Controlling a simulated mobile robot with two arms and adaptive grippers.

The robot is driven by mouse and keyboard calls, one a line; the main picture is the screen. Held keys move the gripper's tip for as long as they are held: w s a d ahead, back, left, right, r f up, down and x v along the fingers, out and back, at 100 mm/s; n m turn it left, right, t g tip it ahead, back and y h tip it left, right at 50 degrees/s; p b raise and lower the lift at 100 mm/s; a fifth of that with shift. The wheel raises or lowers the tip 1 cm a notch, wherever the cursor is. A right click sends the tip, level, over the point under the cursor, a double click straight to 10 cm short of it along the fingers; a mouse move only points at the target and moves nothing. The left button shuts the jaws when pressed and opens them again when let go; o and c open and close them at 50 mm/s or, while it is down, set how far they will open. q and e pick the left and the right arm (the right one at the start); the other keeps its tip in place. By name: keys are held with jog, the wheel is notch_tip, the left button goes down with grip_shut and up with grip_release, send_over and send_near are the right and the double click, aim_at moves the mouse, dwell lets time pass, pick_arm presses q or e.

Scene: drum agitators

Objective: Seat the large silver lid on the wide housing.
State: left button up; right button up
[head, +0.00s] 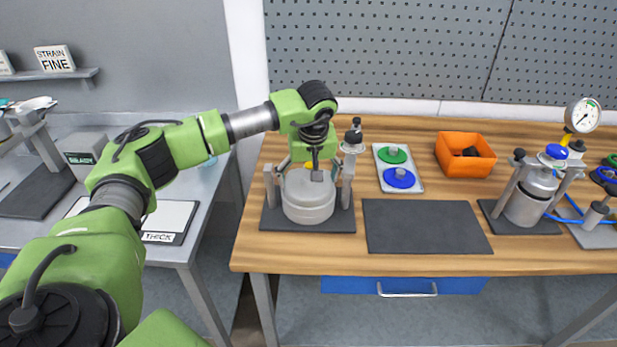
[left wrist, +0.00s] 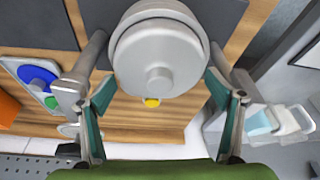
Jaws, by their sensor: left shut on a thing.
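The large silver lid (head: 303,187) is a round grey disc with a central knob, over the wide housing (head: 308,212), a pale cylinder between two upright posts on a dark mat. My left gripper (head: 316,176) points down over the lid and is shut on it. In the left wrist view the lid (left wrist: 140,58) lies between the two teal fingers, and the housing's rim (left wrist: 155,9) shows beyond its edge. The lid looks roughly level. Whether it touches the housing all round is hidden. My right gripper is not in view.
A white tray (head: 417,184) with green and blue lids, an orange bin (head: 465,154) and an empty dark mat (head: 424,227) lie to the right. Another clamped vessel (head: 530,200) stands further right. Posts flank the housing closely.

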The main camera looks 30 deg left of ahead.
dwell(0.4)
pick_arm(q)
jog(key=o, duration=1.6)
jog(key=shift+o, duration=0.2)
jog(key=shift+s+f, duration=0.1)
jog(key=v, duration=1.2)
jog(key=shift+a, duration=0.15)
